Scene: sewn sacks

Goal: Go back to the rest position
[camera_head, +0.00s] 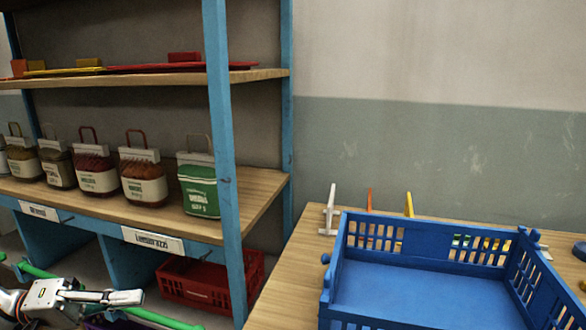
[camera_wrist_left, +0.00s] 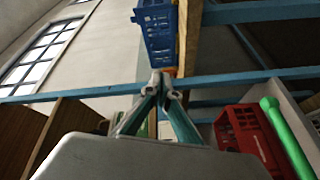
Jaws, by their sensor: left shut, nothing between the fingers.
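My left gripper (camera_head: 128,297) is low at the bottom left of the head view, in front of the shelf unit and below its label board. Its fingers are together with nothing between them. In the left wrist view the same gripper (camera_wrist_left: 160,82) shows with its fingertips meeting in the middle. It is apart from the sacks and the crates. My right gripper is not in either view.
A row of several sewn sacks (camera_head: 143,178) stands on the middle shelf. A red crate (camera_head: 197,290) sits below it. An empty-looking blue crate (camera_head: 345,270) stands on the wooden table (camera_head: 283,287) at right. A green bar (camera_head: 165,319) runs beside my left gripper.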

